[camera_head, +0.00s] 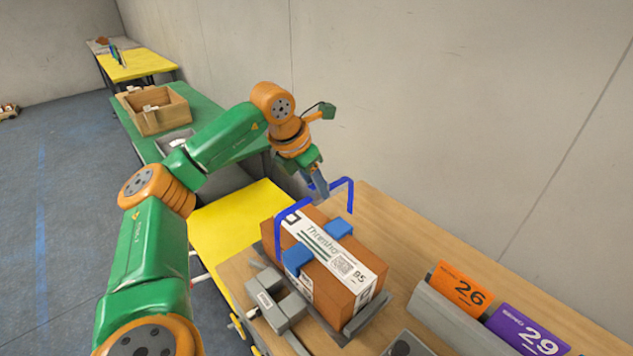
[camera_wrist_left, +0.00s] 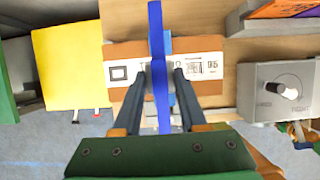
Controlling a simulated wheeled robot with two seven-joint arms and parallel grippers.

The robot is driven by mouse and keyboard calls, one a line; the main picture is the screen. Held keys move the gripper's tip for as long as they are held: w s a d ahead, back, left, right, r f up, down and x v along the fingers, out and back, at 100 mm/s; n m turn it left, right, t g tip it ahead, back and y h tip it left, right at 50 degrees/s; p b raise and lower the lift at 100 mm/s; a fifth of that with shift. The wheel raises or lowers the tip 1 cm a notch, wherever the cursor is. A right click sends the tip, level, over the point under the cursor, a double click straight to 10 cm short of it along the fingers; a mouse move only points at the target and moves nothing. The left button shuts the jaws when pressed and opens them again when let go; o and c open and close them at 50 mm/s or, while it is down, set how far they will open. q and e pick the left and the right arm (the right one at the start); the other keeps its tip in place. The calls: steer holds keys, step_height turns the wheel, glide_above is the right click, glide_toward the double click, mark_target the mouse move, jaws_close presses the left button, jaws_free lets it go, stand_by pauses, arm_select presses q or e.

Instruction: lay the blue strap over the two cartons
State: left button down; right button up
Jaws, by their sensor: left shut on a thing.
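My left gripper (camera_head: 317,190) is shut on the blue strap (camera_head: 278,225), a stiff arch with its ends hanging down. The strap is over the far end of the brown carton load (camera_head: 345,290); I cannot tell whether it touches. In the left wrist view the strap (camera_wrist_left: 157,25) runs upright between the fingertips (camera_wrist_left: 160,72), across the white label (camera_wrist_left: 122,73). The label, reading "Thresho…" and 95, runs along the load's top, so I cannot make out where one carton ends and the other begins. Two blue pieces (camera_head: 338,229) (camera_head: 297,261) sit against the load's sides.
The load rests in a grey cradle (camera_head: 363,322) with a grey clamp block (camera_head: 278,306) beside it, on a wooden table (camera_head: 400,228). A grey holder with orange 26 (camera_head: 461,289) and purple 29 (camera_head: 525,333) cards stands right. A grey knob box (camera_wrist_left: 262,72) is near. A yellow surface (camera_head: 232,222) lies left.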

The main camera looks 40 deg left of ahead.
arm_select(q)
steer(key=b+x, duration=0.2)
steer(key=x, duration=0.1)
steer(key=shift+f, duration=0.4)
step_height(320, 180, down, 11)
steer(key=b, duration=0.9)
steer(key=shift+s+b, duration=0.2)
steer(key=shift+b, duration=0.2)
steer(key=shift+c, duration=1.9)
jaws_free()
steer(key=shift+r, duration=0.1)
